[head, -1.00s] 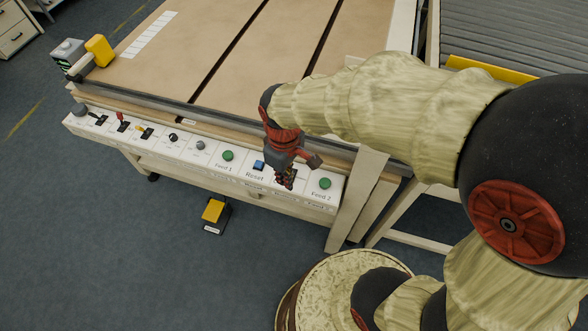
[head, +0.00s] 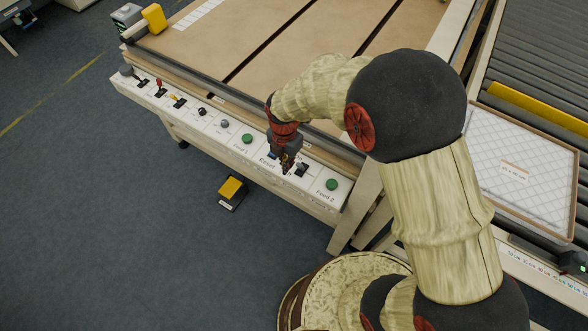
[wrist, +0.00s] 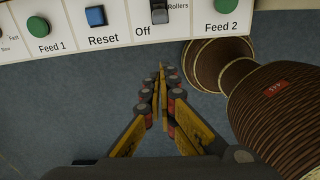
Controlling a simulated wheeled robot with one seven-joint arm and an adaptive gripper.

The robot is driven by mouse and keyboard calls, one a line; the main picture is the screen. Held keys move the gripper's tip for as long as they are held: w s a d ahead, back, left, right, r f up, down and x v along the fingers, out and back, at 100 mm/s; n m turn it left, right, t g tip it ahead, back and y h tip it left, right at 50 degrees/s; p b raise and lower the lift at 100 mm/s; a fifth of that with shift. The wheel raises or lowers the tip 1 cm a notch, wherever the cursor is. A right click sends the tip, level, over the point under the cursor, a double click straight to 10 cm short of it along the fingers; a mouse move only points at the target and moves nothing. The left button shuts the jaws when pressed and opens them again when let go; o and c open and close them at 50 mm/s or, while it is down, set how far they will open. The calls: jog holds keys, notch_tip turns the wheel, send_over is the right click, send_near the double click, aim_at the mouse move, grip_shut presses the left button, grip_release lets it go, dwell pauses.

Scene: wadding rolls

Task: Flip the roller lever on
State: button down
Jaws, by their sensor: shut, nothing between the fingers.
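The roller lever (head: 301,168) is a small dark lever on the white control panel, between the Reset and Feed 2 buttons. In the wrist view the lever (wrist: 158,13) sits at the top edge, between the words "Off" and "Rollers"; its upper part is cut off, and I cannot tell its setting. My gripper (head: 287,171) is just left of the lever in the head view, over the panel's front side by Reset. In the wrist view my gripper (wrist: 161,72) is shut and empty, its fingertips pointing below the lever, apart from it.
The blue Reset button (wrist: 96,16) is left of the lever, and the green Feed 2 button (wrist: 227,5) is right. The green Feed 1 button (head: 247,138) and several levers lie further left. A yellow pedal (head: 231,188) stands on the open floor. A tray (head: 478,185) lies on the right conveyor.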

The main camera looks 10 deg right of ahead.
aim_at(301, 167)
jog(key=shift+n, duration=0.3)
jog(key=f, duration=0.3)
jog(key=w+d+f+b, duration=0.1)
jog(key=f, duration=0.2)
jog(key=w+f, duration=0.1)
jog(key=f, duration=0.2)
jog(key=shift+d+b, duration=0.3)
jog(key=shift+d, duration=0.05)
jog(key=shift+w+d+r, duration=0.2)
jog(key=shift+w+d, duration=0.15)
jog(key=shift+w, duration=0.15)
jog(key=shift+a+r, duration=0.1)
jog(key=shift+a, duration=0.05)
